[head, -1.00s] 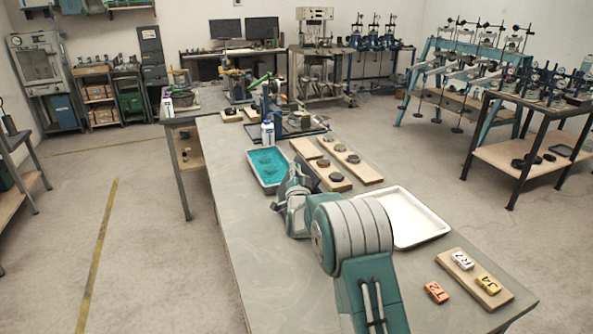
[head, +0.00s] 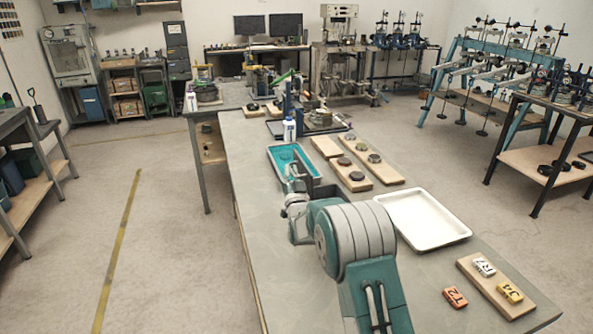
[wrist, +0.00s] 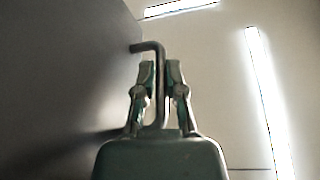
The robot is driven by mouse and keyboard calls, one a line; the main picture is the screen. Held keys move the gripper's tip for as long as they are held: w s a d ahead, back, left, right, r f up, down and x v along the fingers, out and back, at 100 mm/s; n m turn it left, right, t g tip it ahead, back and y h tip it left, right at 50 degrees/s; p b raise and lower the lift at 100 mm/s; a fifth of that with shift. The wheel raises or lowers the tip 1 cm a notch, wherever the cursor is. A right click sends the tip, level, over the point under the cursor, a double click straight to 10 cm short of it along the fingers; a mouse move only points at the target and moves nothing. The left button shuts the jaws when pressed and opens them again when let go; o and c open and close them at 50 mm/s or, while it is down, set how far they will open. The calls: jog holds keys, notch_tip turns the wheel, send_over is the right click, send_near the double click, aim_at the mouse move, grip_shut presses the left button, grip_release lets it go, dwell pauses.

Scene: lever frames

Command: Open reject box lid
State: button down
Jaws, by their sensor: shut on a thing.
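In the wrist view my gripper (wrist: 160,72) has its two fingers closed around a bent metal rod (wrist: 148,47), whose top turns left in an L shape. I cannot tell whether the rod is a handle or a loose tool. In the head view my gripper (head: 293,184) is beside the teal-filled tray (head: 279,151), partly hidden by my arm. A dark grey box-like shape (head: 328,191) stands just right of it, partly covered by my arm. I cannot tell for sure that it is the reject box, or how its lid stands.
A white tray (head: 462,236) lies right of my arm. Wooden boards with dark discs (head: 384,168) lie behind it. A board with white and yellow tags (head: 520,308) and an orange tag (head: 455,297) lie at the front right. The left table edge is clear.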

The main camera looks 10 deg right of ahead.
jog(key=shift+a+f, duration=0.1)
jog(key=shift+a, duration=0.15)
jog(key=c, duration=1)
grip_release()
jog(key=a+v, duration=0.1)
jog(key=v, duration=1.1)
jog(key=shift+d, duration=0.4)
